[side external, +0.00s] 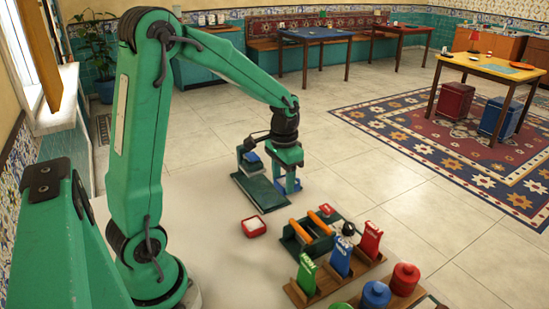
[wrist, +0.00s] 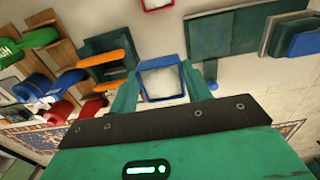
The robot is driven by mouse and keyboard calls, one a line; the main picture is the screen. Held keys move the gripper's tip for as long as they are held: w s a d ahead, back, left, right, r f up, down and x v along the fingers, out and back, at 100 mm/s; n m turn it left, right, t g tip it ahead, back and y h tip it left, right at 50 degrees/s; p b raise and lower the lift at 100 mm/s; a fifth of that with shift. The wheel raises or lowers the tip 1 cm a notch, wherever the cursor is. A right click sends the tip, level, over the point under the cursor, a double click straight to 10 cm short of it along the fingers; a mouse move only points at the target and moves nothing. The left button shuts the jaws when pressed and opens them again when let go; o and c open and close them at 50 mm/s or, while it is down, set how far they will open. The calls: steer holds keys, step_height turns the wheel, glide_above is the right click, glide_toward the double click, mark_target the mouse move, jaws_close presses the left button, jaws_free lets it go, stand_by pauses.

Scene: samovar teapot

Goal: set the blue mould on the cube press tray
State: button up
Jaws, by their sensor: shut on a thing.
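The blue mould (wrist: 161,64) is a square blue frame with white showing inside it, in the wrist view. My gripper (wrist: 162,80) is shut on it, one green finger along each side. In the side external view my gripper (side external: 287,182) points down and the mould's blue edge (side external: 280,184) shows low between the fingers. The cube press tray (side external: 262,191) is a dark green plate just left of my gripper there. In the wrist view the tray (wrist: 235,38) is at upper right, bare, with a faint ring. I cannot tell whether the mould touches the counter.
A red mould (side external: 253,226) with white inside stands near the tray. A green rack with orange bars (side external: 311,232), upright coloured packets (side external: 340,254) and lidded pots (side external: 404,279) stand at front right. The press's upright part (wrist: 292,36) rises at the tray's end.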

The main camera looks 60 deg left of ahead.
glide_above(266, 199)
step_height(266, 199, down, 6)
steer(key=shift+a+f, duration=0.1)
steer(key=shift+f, duration=0.1)
steer(key=shift+f, duration=1.9)
steer(key=shift+f, duration=0.1)
steer(key=o, duration=1)
steer(key=shift+c, duration=0.2)
step_height(266, 199, up, 12)
